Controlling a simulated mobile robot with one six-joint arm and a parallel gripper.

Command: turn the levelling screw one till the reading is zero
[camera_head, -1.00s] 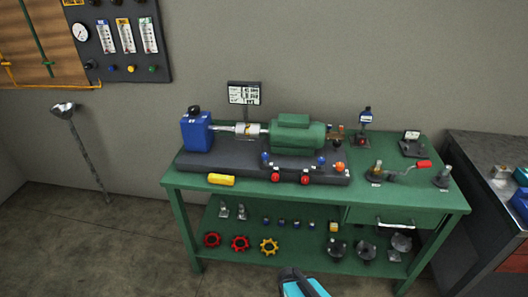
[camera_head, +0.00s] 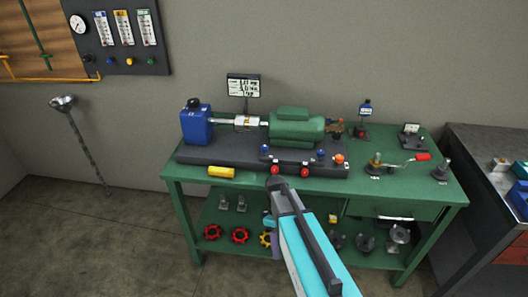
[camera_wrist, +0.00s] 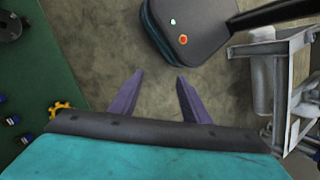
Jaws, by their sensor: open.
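A green motor (camera_head: 295,128) and a blue pump unit (camera_head: 196,124), joined by a silver coupling, sit on a dark base plate on the bench. Red knobs (camera_head: 275,170) (camera_head: 303,171) stand along the front of the base, with blue and orange knobs nearby. I cannot tell which is levelling screw one. A small display (camera_head: 243,87) stands behind the coupling; its digits are too small to read. My gripper (camera_wrist: 160,76) is open and empty, with purple fingers apart over the floor. In the head view it is low in front of the bench.
The green bench (camera_head: 455,192) has a lower shelf with red and yellow handwheels (camera_head: 212,232). A yellow cylinder (camera_head: 222,172) lies at the bench front. A crank with a red handle (camera_head: 422,157) is at the right. A dark cabinet (camera_head: 490,155) stands close on the right.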

